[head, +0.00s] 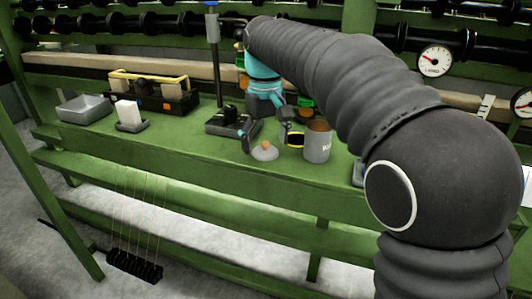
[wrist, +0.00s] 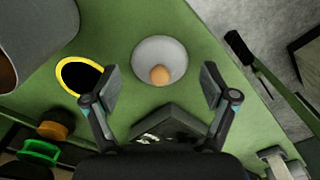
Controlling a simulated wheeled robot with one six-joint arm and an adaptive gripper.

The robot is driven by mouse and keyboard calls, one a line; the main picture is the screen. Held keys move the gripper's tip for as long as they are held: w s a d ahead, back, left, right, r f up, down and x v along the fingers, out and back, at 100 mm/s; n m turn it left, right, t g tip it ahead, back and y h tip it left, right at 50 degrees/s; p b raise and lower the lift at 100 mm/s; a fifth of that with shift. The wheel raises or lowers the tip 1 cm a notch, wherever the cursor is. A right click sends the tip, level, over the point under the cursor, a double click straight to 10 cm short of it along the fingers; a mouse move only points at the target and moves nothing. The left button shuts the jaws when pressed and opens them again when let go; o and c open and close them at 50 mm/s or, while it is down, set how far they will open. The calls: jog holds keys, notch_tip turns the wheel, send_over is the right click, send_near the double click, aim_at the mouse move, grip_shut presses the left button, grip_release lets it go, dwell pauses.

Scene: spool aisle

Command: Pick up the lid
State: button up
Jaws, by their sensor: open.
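The lid (head: 264,154) is a pale grey disc with an orange-brown knob, lying on the green bench near its front edge. In the wrist view the lid (wrist: 148,50) lies ahead of my fingers, with its knob between the lines of the two fingertips. My gripper (head: 266,134) is open and empty, above and just behind the lid in the head view. In the wrist view my gripper (wrist: 160,84) has its fingers wide apart, one on each side of the knob. I see no contact with the lid.
A grey canister (head: 317,147), open at the top, stands right of the lid. A yellow-ringed black disc (head: 295,139) lies between them. A pole stand (head: 214,70) rises left of my gripper. A grey tray (head: 84,109) and a dark toolbox (head: 172,101) sit further left.

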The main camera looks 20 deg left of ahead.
jog(key=shift+f, duration=0.3)
jog(key=c, duration=1.1)
jog(key=shift+c, duration=0.2)
jog(key=shift+r, duration=0.1)
